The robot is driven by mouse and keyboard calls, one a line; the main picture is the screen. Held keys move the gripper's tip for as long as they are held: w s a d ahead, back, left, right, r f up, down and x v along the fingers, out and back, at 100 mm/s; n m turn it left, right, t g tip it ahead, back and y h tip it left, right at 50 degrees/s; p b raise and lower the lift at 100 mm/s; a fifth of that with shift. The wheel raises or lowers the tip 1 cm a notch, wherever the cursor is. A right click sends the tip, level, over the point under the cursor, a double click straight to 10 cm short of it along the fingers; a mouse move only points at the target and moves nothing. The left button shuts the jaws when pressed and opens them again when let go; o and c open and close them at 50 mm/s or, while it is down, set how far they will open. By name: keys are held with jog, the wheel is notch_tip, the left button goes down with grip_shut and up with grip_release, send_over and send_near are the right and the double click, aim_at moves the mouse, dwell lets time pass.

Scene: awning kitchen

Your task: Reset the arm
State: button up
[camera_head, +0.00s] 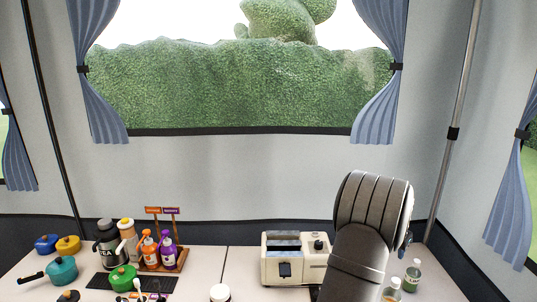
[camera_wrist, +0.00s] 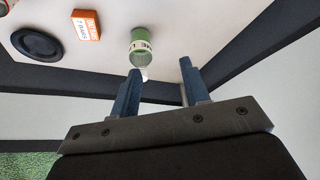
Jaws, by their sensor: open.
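My gripper (camera_wrist: 160,82) shows in the wrist view with its two blue-grey fingers spread apart and nothing between them. A green-labelled bottle (camera_wrist: 144,42) stands on the counter just beyond the left finger, apart from the palm; I cannot tell whether the fingertip touches it. In the head view my arm (camera_head: 365,235) rises at the right of the counter, beside the cream toaster.
The toaster (camera_head: 284,270) stands left of my arm. Bottles (camera_head: 412,275) stand to its right. Left are a sauce rack (camera_head: 160,262), a flask (camera_head: 108,245) and pots (camera_head: 62,270). The wrist view shows an orange box (camera_wrist: 86,25) and a dark round dish (camera_wrist: 37,44). A window wall closes the back.

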jog(key=shift+w+f, duration=0.1)
jog(key=shift+f, duration=2.5)
